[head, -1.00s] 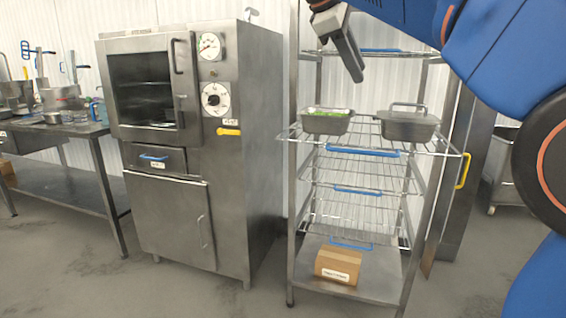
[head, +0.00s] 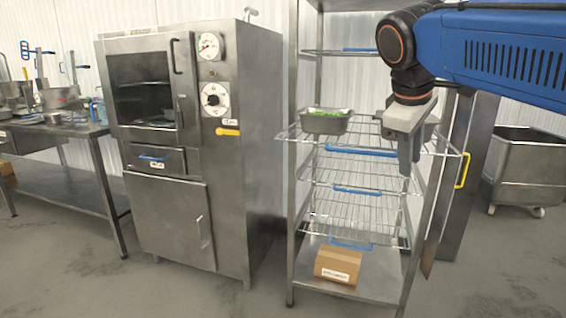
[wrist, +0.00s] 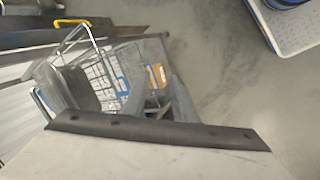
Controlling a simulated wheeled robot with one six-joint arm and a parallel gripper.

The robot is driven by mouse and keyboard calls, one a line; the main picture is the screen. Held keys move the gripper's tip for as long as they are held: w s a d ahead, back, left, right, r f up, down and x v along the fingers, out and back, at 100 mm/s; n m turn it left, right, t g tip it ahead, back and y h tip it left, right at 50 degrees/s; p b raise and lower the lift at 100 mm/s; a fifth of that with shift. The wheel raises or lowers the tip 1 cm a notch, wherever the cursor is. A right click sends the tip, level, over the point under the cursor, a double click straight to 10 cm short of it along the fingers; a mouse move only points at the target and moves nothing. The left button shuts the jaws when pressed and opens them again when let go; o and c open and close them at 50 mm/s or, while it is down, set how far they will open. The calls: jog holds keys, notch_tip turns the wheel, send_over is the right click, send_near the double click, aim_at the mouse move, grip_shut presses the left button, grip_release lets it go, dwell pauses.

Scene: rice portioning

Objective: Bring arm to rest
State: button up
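My gripper (head: 411,155) hangs from the blue arm on the right of the head view, with its fingers pointing down. It is in front of the wire rack and partly covers the grey lidded pan (head: 432,128) on the upper shelf. The fingers overlap from this side, and I cannot see a gap between them or anything held. In the wrist view the dark finger edge crosses the lower part, with the rack (wrist: 110,75) beyond it.
The wire rack (head: 362,153) also holds a pan with green contents (head: 326,121) and a cardboard box (head: 338,264) at the bottom. A steel oven (head: 190,150) stands left of it. A worktable (head: 60,130) is at far left, a wheeled bin (head: 528,165) at right. Floor in front is clear.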

jog(key=s+f+m+y, duration=0.1)
jog(key=s+f+m, duration=0.1)
jog(key=s+f, duration=0.4)
jog(key=s+d+f+m+y, duration=0.1)
jog(key=s+f+m, duration=0.2)
jog(key=f, duration=1)
jog(key=s+d+f+m+y, duration=0.1)
jog(key=s+f+m, duration=0.2)
jog(key=s+f, duration=0.6)
jog(key=shift+d+f+t, duration=0.2)
jog(key=shift+f+t, duration=0.1)
jog(key=shift+c, duration=0.6)
